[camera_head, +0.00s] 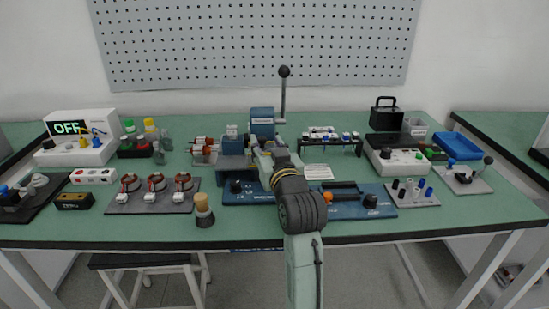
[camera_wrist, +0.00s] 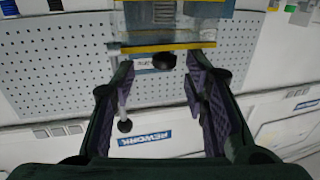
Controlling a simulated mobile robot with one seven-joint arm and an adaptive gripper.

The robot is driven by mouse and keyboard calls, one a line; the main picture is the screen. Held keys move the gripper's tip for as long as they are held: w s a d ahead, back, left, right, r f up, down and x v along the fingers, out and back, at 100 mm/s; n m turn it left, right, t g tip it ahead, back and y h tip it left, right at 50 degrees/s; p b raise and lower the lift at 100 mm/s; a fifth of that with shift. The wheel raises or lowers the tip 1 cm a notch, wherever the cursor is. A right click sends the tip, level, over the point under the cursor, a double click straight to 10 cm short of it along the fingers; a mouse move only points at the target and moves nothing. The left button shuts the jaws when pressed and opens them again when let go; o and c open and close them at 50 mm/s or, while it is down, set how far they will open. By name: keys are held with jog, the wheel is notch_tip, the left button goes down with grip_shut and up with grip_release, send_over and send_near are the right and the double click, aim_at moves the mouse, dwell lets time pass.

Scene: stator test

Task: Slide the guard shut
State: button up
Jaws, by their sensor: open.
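A blue bench machine (camera_head: 262,114) with an upright lever and black ball stands at the middle of the bench. In the wrist view, a clear guard panel (camera_wrist: 140,22) with yellow edge strips (camera_wrist: 140,50) lies just beyond my fingertips. A round black knob (camera_wrist: 164,61) shows at its near edge, between the lines of my fingers. My gripper (camera_wrist: 158,72) is open and empty, its two fingers either side of the knob; contact cannot be told. In the head view my arm covers most of the guard and the machine's front.
A blue fixture (camera_head: 340,206) with black knobs lies right of my arm. A tray of copper-wound stators (camera_head: 115,208) and a cork-topped pot (camera_head: 204,212) stand to the left. The machine's lever (camera_wrist: 122,105) hangs close to my left finger in the wrist view.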

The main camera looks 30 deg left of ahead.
jog(key=v, duration=0.8)
jog(key=shift+d, duration=0.15)
jog(key=shift+s, duration=0.15)
